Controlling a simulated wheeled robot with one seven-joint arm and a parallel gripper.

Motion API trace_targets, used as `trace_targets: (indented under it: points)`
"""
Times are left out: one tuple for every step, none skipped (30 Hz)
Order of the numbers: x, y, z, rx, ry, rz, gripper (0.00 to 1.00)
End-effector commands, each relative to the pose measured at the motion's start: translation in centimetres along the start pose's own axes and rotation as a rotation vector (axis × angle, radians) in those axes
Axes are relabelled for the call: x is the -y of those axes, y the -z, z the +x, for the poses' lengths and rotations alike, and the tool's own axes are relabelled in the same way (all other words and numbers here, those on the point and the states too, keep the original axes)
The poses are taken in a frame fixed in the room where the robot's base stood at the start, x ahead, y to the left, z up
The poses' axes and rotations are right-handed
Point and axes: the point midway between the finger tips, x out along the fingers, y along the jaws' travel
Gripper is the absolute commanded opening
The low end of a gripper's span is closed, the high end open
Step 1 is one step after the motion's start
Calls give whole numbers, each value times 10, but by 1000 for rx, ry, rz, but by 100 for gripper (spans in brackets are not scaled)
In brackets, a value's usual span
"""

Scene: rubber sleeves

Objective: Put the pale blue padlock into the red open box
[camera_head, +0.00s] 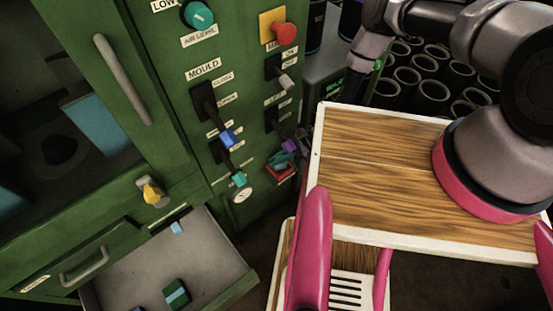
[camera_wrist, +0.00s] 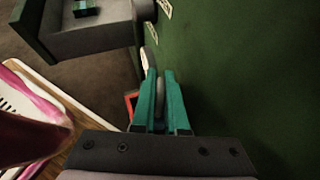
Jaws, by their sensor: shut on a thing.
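A small pale blue thing (camera_head: 177,228), which looks like the padlock, lies at the back of the open drawer. The red open box (camera_head: 280,173) is low on the right of the panel, partly hidden by my fingers; a bit of its red edge also shows in the wrist view (camera_wrist: 131,103), left of the fingers. My gripper (camera_head: 280,158) has teal fingers and is close to the box, beside the green panel. In the wrist view its fingers (camera_wrist: 160,85) are shut on a narrow greyish thing (camera_wrist: 160,98). I cannot tell what that is.
The drawer (camera_head: 215,262) also holds a dark green and teal block (camera_head: 177,293). A wooden tray top (camera_head: 375,185) is at the right.

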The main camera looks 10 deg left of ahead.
Motion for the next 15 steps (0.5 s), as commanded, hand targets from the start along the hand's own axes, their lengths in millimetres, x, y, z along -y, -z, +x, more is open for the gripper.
trace_targets:
  points:
    - [0,0,0,0,0,0,0]
    - [0,1,1,0,0,0,0]
    - [0,2,1,0,0,0,0]
    - [0,2,1,1,0,0,0]
    - [0,2,2,1,0,0,0]
    - [0,3,2,0,0,0,0]
    - [0,4,2,1,0,0,0]
    - [0,4,3,0,0,-1,0]
    - [0,5,3,0,0,-1,0]
    - [0,6,3,0,1,-1,0]
    - [0,6,4,0,1,-1,0]
    - [0,7,4,0,1,-1,0]
    - [0,7,4,0,1,-1,0]
    - [0,8,5,0,1,0,0]
    - [0,9,5,1,0,0,0]
